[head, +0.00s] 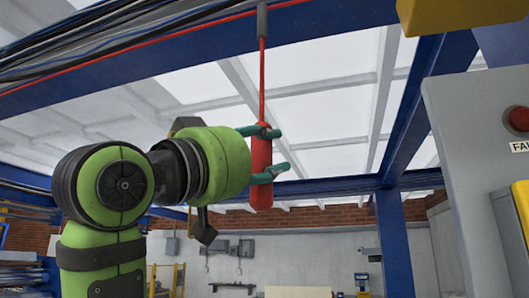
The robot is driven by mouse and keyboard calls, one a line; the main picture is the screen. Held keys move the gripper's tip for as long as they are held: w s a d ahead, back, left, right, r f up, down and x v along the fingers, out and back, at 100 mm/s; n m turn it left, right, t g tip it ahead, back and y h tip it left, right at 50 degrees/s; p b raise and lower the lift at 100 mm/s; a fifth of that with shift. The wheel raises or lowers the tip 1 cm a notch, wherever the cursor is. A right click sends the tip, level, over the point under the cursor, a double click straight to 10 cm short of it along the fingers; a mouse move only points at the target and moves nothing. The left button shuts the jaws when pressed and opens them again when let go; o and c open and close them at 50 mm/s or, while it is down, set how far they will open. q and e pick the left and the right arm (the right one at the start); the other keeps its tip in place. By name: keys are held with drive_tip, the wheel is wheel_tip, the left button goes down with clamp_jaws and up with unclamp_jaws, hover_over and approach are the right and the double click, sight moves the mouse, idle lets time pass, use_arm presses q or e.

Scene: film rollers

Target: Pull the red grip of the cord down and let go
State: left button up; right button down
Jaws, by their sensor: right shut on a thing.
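The red grip (261,192) is an upright red cylinder hanging at the lower end of a thin red cord (262,80). The cord comes down from a grey fitting (262,20) at the blue overhead beam. My right gripper (268,152), with dark teal fingers, reaches the grip from the left. Its fingers are closed around the grip, one near the top and one lower down. The bottom of the grip sticks out below the lower finger. The left gripper is not in view.
A grey cabinet with a red button (518,118) stands at the right edge. A yellow block (455,12) hangs at the upper right. Blue beams and a blue post (396,240) frame the space. Dark cables (120,35) run along the upper-left beam. The space right of the grip is free.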

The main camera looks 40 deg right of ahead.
sight(258, 186)
wheel_tip(258, 186, down, 4)
drive_tip(key=b, duration=0.3)
drive_tip(key=shift+f, duration=0.2)
drive_tip(key=shift+r, duration=0.1)
drive_tip(key=c, duration=0.8)
unclamp_jaws()
drive_tip(key=shift+o, duration=0.6)
drive_tip(key=shift+d, duration=0.2)
drive_tip(key=w+v, duration=0.1)
drive_tip(key=v, duration=1.1)
drive_tip(key=shift+s, duration=0.4)
